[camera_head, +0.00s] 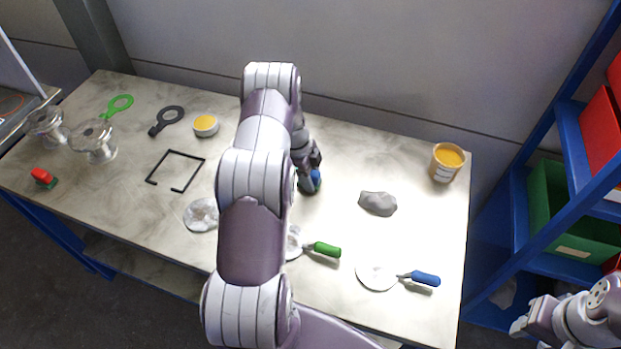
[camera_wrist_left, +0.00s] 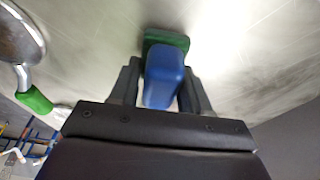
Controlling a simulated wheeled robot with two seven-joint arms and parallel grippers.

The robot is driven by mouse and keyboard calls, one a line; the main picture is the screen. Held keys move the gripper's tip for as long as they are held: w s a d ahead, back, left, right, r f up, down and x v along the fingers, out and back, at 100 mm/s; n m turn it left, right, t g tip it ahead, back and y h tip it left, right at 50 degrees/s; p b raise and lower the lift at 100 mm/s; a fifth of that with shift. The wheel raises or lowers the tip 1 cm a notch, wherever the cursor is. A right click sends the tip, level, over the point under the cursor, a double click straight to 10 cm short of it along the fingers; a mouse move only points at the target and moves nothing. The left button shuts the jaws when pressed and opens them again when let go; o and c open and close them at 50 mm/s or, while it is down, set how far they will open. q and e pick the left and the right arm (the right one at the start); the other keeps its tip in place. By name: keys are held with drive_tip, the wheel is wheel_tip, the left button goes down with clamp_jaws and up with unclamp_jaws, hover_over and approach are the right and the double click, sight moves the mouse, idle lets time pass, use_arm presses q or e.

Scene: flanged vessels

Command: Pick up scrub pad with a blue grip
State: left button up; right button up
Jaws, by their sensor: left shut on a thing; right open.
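The scrub pad with a blue grip (camera_head: 314,178) has a green pad under it and is near the middle of the table, partly hidden by my left arm. My left gripper (camera_head: 306,162) is above it. In the left wrist view, the blue grip (camera_wrist_left: 163,80) sits between the two fingers of my left gripper (camera_wrist_left: 160,92), which is shut on it; the green pad (camera_wrist_left: 166,38) shows beyond the grip. I cannot tell whether the pad touches the table. My right gripper (camera_head: 522,322) is open and empty at the lower right, off the table.
Glass flanged vessels (camera_head: 93,142), a red-gripped pad (camera_head: 43,178) and a black frame (camera_head: 176,170) are left. A blue shelf (camera_head: 545,190) stands right.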

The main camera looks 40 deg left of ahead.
sight(316, 176)
use_arm(q)
drive_tip(key=r+b, duration=0.1)
drive_tip(key=r, duration=0.1)
drive_tip(key=d+r+b, duration=0.1)
drive_tip(key=r, duration=0.1)
drive_tip(key=shift+s+d, duration=0.1)
drive_tip(key=s+d+r+b, duration=0.2)
drive_tip(key=d+r, duration=0.4)
drive_tip(key=d, duration=0.4)
drive_tip(key=shift+s+r, duration=0.25)
drive_tip(key=shift+s, duration=0.25)
